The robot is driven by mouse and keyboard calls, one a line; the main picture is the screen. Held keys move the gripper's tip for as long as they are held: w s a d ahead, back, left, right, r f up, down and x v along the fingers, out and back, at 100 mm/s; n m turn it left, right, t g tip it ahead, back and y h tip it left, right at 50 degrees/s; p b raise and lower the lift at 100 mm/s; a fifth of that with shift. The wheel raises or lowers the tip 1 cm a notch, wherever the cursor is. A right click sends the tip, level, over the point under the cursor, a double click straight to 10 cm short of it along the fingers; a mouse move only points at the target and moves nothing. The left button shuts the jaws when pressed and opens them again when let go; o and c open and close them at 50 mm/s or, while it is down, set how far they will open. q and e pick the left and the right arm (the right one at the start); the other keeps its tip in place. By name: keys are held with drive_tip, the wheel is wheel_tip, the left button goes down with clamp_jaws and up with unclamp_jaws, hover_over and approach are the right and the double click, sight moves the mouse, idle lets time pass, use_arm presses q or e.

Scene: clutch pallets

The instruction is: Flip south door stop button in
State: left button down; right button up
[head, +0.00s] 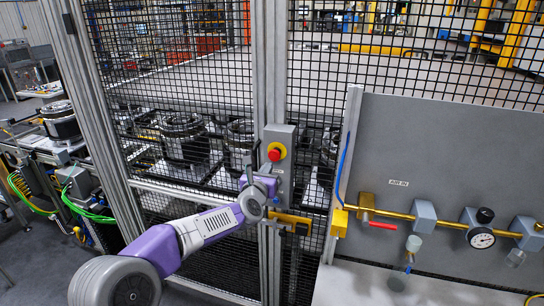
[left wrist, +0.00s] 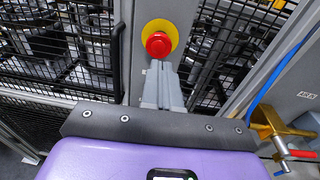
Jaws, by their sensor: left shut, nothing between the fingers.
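The red stop button (head: 276,153) sits on a yellow round plate on a grey box (head: 284,135) fixed to the door post. It also shows in the left wrist view (left wrist: 158,44), straight beyond the fingertips. My left gripper (head: 268,171) is just below the button in the head view, its fingers partly hidden by the wrist. In the left wrist view the grey fingers (left wrist: 160,68) are shut and empty, with the tips close under the button. I cannot tell whether they touch it. My right gripper is not in view.
A dark door handle (left wrist: 117,60) stands left of the fingers. Mesh fence panels (head: 190,60) flank the post. To the right is a grey panel (head: 450,150) with a brass air pipe, a red-handled valve (head: 383,225) and a gauge (head: 481,238).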

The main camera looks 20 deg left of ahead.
sight(274, 156)
use_arm(q)
drive_tip(key=w+p, duration=0.2)
drive_tip(key=w, duration=0.4)
drive_tip(key=shift+w+f+p, duration=0.15)
drive_tip(key=shift+p, duration=0.15)
drive_tip(key=shift+a, duration=0.1)
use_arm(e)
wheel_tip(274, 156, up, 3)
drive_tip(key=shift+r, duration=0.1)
